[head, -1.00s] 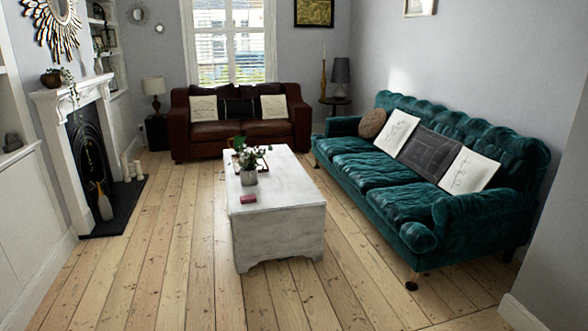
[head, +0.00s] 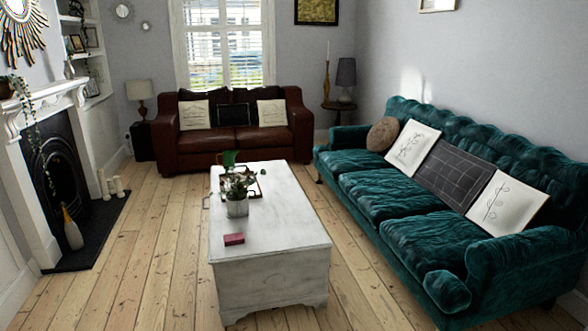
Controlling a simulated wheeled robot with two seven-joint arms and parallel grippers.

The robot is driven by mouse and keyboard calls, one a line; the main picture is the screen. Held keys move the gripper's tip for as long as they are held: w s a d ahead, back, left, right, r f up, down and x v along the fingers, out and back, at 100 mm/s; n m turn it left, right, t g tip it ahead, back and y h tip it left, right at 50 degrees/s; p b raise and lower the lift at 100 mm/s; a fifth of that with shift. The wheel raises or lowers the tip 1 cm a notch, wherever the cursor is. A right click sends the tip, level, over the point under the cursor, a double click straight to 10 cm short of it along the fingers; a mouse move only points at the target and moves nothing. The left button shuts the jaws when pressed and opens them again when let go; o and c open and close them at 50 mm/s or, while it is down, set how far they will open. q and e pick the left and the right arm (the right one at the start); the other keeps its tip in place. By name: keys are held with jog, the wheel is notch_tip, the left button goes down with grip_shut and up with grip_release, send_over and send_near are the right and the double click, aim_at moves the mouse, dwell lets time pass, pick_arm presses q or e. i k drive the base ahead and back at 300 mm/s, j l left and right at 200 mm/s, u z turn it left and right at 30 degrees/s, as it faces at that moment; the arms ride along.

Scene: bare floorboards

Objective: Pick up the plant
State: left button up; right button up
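A green leafy plant (head: 236,183) in a grey pot (head: 237,207) stands upright on the white chest-like coffee table (head: 275,232), toward its far left part. Another trailing plant (head: 27,110) hangs from the mantelpiece at the left. Neither of my grippers is in view.
A small red box (head: 233,239) lies on the table in front of the pot, and a reddish frame-like object is behind the plant. A green sofa (head: 375,180) flanks the right, a brown sofa (head: 193,144) the back, a fireplace (head: 65,170) the left. Floorboards (head: 145,240) left of the table are clear.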

aim_at(237, 203)
jog(key=i, duration=2.75)
jog(key=i+u, duration=0.1)
